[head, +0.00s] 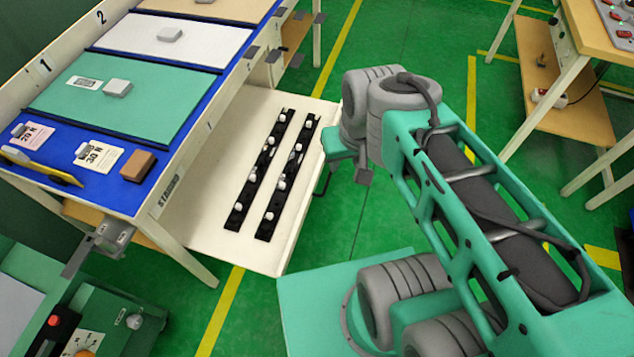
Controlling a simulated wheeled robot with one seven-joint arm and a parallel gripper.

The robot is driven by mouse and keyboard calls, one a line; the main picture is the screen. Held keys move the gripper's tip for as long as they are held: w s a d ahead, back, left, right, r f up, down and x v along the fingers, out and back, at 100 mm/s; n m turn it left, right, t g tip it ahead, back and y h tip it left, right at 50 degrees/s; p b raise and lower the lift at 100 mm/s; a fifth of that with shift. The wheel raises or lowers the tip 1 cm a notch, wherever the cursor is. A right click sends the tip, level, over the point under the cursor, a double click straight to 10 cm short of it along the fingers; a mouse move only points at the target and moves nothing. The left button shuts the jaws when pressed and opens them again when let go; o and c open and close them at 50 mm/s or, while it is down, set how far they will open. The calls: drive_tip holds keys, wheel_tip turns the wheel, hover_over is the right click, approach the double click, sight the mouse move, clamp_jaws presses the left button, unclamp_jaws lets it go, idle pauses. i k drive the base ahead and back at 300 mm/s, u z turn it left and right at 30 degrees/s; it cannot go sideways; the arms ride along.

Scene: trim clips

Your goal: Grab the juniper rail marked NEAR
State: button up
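Two long dark rails with several white knobs lie side by side on a white pull-out shelf (215,215). The left rail (262,163) and the right rail (290,170) look alike and run slantwise along the shelf. I cannot read a NEAR mark on either, and neither shows a juniper colour. My gripper (346,170) is to the right of the shelf's right edge, apart from both rails. It is partly hidden by my wrist, and I cannot tell how far its fingers are apart. I see nothing held in it.
A workbench at the left carries a green mat (60,118), a white mat (140,37), labelled cards and a brown block (137,166). A green machine (110,318) stands at bottom left. A wooden table (600,35) is at upper right. Green floor (400,45) with yellow lines lies clear between.

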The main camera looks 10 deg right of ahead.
sight(264, 231)
drive_tip(key=u, duration=0.05)
drive_tip(key=k, duration=0.5)
drive_tip(key=z, duration=1.2)
drive_tip(key=i, duration=1.05)
drive_tip(key=u, duration=3.1)
